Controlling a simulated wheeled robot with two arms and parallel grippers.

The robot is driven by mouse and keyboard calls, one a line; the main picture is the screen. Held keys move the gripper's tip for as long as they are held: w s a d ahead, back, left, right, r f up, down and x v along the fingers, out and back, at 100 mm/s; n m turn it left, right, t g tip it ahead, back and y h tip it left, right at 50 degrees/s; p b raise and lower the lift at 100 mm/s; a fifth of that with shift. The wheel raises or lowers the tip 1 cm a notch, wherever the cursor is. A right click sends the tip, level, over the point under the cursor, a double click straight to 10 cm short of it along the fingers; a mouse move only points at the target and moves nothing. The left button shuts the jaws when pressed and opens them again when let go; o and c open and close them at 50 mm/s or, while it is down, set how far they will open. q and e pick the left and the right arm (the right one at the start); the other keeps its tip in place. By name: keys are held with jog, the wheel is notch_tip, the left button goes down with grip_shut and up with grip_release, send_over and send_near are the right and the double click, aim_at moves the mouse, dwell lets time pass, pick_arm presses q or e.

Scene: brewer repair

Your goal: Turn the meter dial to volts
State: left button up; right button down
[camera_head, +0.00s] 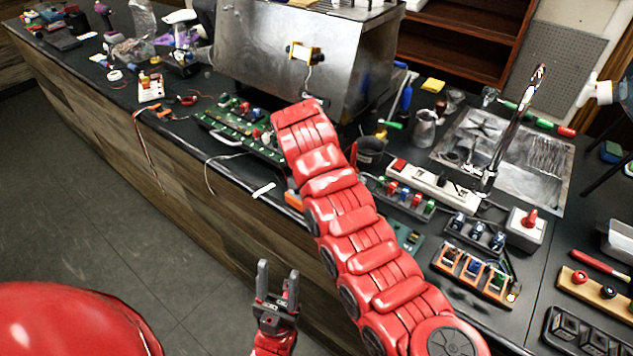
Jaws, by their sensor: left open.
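I cannot make out a meter or its dial for certain. A small yellow-framed device (305,53) is on the front of the steel brewer (255,50), too small to tell what it is. My left gripper (278,280) is at the lower middle, in front of the counter and away from the things on it. Its two grey fingers point up, apart and empty. A large red segmented arm of mine rises from the lower right across the counter and hides part of it. No right gripper can be seen.
On the counter, a green circuit board (238,128) lies before the brewer. A power strip (432,184), a sink (530,160), a switch box (525,229) and an orange terminal block (473,273) crowd the right. The floor (90,215) at the left is clear.

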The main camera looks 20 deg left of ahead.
dwell(0.3)
jog(key=c, duration=0.8)
grip_release()
jog(key=shift+c, duration=0.2)
jog(key=shift+r, duration=0.1)
jog(key=shift+s+r+b, duration=0.1)
jog(key=shift+r+b, duration=0.2)
jog(key=shift+r, duration=0.05)
jog(key=b+v, duration=0.1)
jog(key=v, duration=0.4)
jog(key=shift+r, duration=0.3)
jog(key=v, duration=1.1)
jog(key=shift+p, duration=0.35)
